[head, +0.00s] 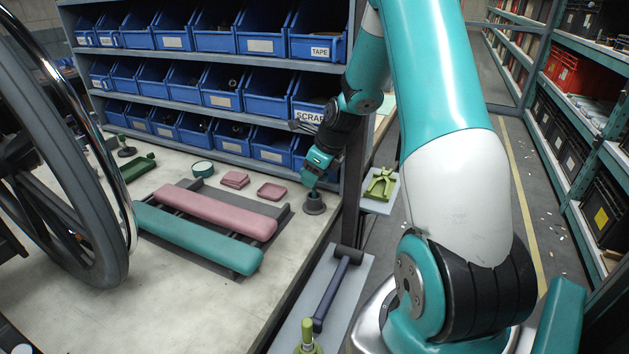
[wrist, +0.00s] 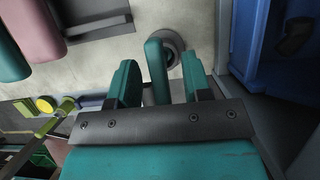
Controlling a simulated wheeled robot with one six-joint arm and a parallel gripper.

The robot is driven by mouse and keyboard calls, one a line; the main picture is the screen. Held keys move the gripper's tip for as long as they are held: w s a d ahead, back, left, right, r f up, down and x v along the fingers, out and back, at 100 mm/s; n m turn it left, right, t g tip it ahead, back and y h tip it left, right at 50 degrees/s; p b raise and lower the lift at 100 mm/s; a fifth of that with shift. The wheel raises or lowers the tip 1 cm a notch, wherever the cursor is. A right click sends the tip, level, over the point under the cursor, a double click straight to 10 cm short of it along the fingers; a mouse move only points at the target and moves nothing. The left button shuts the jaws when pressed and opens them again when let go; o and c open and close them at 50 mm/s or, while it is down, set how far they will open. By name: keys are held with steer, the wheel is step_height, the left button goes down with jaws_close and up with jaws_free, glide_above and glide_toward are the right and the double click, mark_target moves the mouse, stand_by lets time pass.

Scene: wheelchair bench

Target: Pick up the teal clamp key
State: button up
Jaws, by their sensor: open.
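In the wrist view the teal clamp key (wrist: 155,68) shows as an upright rounded bar between the fingers of my gripper (wrist: 160,88). A round grey base (wrist: 173,52) shows behind its upper end. A narrow gap shows on the key's left and a wider one on its right; whether a finger touches it I cannot tell. My gripper is open. In the head view my gripper (head: 311,181) points down just above the round grey base (head: 314,206) at the bench's right edge. There the key cannot be told apart from the teal fingers.
A pink pad (head: 215,209) and a teal pad (head: 195,238) lie on the bench (head: 95,310) left of the gripper. Blue bins (head: 271,147) stand behind, close to the arm. A dark post (head: 350,190) stands right. A wheel (head: 60,170) stands left.

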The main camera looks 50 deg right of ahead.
steer(key=shift+x, duration=0.9)
jaws_close()
steer(key=shift+r, duration=0.1)
step_height(320, 180, up, 7)
steer(key=shift+r, duration=0.1)
steer(key=s+d+b, duration=0.1)
steer(key=s+d, duration=0.2)
steer(key=s, duration=0.5)
steer(key=s+d+b, duration=0.1)
steer(key=s+d, duration=0.2)
steer(key=s, duration=0.6)
